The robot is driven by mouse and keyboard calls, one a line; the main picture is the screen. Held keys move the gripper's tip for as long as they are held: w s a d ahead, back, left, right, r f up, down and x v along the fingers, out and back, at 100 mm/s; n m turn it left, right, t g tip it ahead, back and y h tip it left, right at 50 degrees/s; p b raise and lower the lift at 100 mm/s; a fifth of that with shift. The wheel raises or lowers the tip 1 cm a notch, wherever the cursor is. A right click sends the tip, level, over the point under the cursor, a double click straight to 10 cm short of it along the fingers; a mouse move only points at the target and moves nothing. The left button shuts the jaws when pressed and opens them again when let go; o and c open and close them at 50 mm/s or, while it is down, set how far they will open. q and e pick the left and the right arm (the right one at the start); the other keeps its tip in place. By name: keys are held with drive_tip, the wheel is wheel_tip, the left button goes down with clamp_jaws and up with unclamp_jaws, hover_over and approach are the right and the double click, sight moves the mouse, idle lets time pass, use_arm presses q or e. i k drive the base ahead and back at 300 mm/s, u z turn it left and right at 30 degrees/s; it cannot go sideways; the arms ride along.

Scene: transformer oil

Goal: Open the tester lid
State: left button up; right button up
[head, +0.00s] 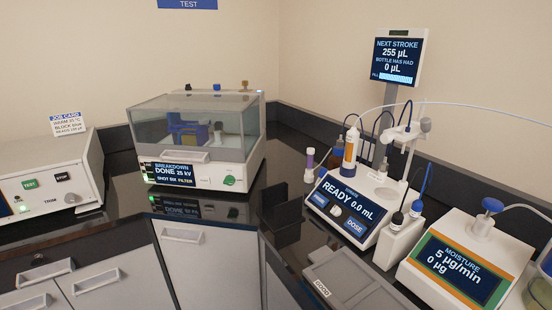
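The tester (200,173) is a white box on the dark counter, left of the middle in the head view. Its display reads "BREAKDOWN DONE 25 kV SHOT SIX FILTER". Its clear grey lid (160,122) looks shut, with a pale handle (184,156) low on the front. Through the lid I see a blue part (187,130) inside. A green knob or button shows on the tester's front right. Neither of my grippers is in view.
Left stands a white unit (40,190) with TEST and STOP buttons and a job card (68,123). Right are a dosing unit (345,208), bottles and a moisture meter (460,262).

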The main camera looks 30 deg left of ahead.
sight(247, 107)
drive_tip(key=z, duration=1.3)
drive_tip(key=k, duration=0.6)
drive_tip(key=u, duration=1.5)
